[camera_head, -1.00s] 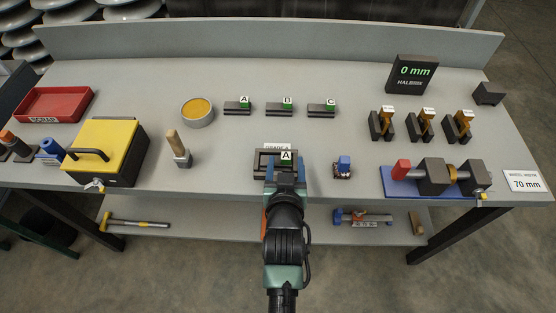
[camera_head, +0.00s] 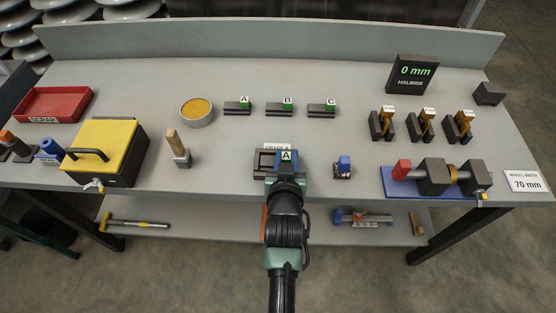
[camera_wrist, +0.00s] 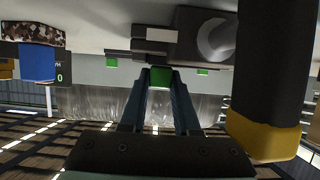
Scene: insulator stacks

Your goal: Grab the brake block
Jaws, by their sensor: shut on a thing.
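The brake block (camera_head: 286,156), a small block with a white tag marked A, is at the front middle of the table, at the right part of a dark frame-like holder (camera_head: 261,164). My gripper (camera_head: 286,160) has its blue fingers shut on it. In the wrist view, a green face of the block (camera_wrist: 160,77) shows between the fingertips of my gripper (camera_wrist: 160,82). Whether the block is clear of the holder I cannot tell. The writing behind the holder is partly covered.
Bars tagged A, B and C (camera_head: 280,109) stand behind. A wooden-handled brush-like tool (camera_head: 178,149) and yellow box (camera_head: 102,148) are left; a small blue-topped object (camera_head: 343,166) and a blue-based fixture (camera_head: 437,191) are right.

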